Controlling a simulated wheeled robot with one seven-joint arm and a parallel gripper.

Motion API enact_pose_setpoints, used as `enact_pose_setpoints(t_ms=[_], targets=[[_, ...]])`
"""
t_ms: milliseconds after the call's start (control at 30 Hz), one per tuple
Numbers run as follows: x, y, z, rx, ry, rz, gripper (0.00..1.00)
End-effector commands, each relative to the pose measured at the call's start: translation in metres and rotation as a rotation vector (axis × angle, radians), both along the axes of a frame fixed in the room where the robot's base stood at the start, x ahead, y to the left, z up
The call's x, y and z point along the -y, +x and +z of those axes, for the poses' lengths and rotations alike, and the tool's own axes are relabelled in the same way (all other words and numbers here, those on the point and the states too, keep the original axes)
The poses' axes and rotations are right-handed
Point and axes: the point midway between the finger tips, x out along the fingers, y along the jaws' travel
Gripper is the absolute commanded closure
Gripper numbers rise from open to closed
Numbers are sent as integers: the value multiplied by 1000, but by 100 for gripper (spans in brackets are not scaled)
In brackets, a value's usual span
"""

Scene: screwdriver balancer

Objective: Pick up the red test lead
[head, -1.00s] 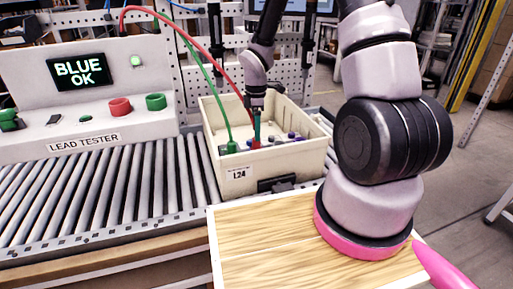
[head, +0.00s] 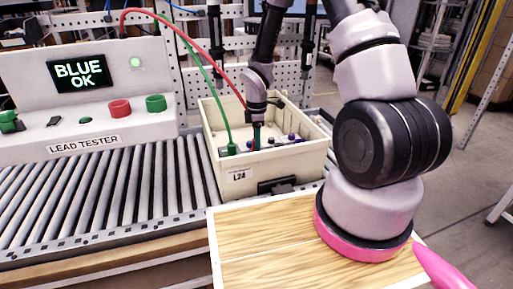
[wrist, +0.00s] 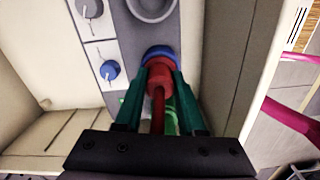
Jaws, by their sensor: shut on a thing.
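The red test lead (head: 217,64) arcs from the tester down into the cream bin (head: 240,183). In the wrist view its red plug (wrist: 159,77) stands between the two green fingers of my gripper (wrist: 160,92). The fingers are closed on the plug's sides. A blue ring (wrist: 159,54) lies just beyond the plug; I cannot tell whether the plug is seated in it. In the head view my gripper (head: 256,136) points down inside the bin, its tips partly hidden.
A green lead (head: 213,75) runs close beside the red one into the bin. The lead tester (head: 88,75) stands at left, its screen reading BLUE OK. The bin walls surround my gripper.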

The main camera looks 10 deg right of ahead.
Motion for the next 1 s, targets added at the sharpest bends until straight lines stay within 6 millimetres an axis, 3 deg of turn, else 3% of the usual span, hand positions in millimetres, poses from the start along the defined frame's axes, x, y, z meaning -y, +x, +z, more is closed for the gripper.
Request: enact_pose_setpoints(t_ms=[167, 600, 733, 1000], targets=[[0, 1, 9, 2, 1, -1, 100], [0, 1, 88, 3, 1, -1, 100], [0, 0, 98, 1, 0, -1, 100], [0, 0, 100, -1, 0, 0, 100]])
